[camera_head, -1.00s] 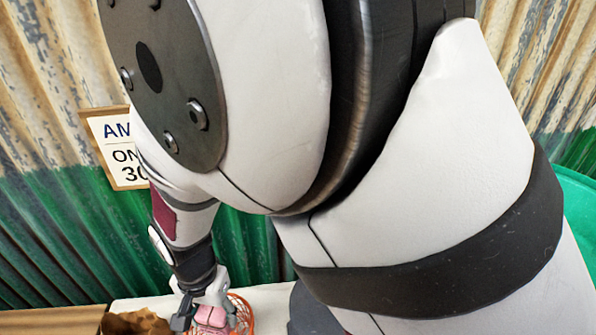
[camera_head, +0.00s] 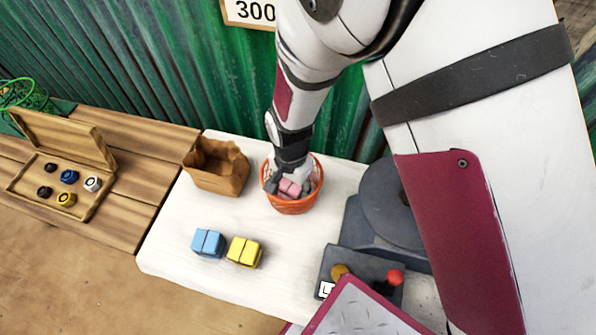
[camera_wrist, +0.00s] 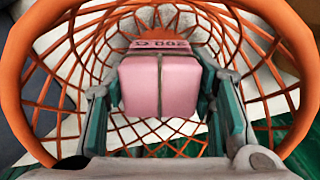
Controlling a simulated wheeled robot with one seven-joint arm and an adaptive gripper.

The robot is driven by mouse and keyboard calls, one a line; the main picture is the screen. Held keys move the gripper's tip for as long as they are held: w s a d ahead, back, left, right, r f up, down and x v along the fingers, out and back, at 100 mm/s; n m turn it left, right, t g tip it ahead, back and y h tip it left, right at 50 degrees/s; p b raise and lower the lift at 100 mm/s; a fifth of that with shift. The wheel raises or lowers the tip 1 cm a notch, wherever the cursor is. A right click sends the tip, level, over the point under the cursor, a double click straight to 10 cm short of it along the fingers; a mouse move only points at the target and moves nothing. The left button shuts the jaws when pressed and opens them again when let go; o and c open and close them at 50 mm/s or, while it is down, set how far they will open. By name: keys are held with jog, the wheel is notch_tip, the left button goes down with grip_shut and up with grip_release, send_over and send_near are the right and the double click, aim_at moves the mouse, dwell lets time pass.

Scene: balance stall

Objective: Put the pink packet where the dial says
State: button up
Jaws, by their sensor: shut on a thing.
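The pink packet (camera_wrist: 160,85) is between the fingers of my gripper (camera_wrist: 163,95), which is shut on it. Lettering that seems to include "200" shows on its far face. In the wrist view the orange basket's rim (camera_wrist: 20,75) surrounds the packet and fingers. In the head view the packet (camera_head: 289,187) and my gripper (camera_head: 290,186) are inside the orange basket (camera_head: 292,207) on the white table. Whether the packet touches the basket floor cannot be told. A grey machine (camera_head: 385,205) stands at the right; its dial face is not visible.
A brown paper bag (camera_head: 217,168) stands left of the basket. An open wooden box (camera_head: 75,205) with several weights is at the left. A red knob (camera_head: 395,277) is at the lower right.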

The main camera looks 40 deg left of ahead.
jog(key=shift+f, duration=0.15)
jog(key=o, duration=1.1)
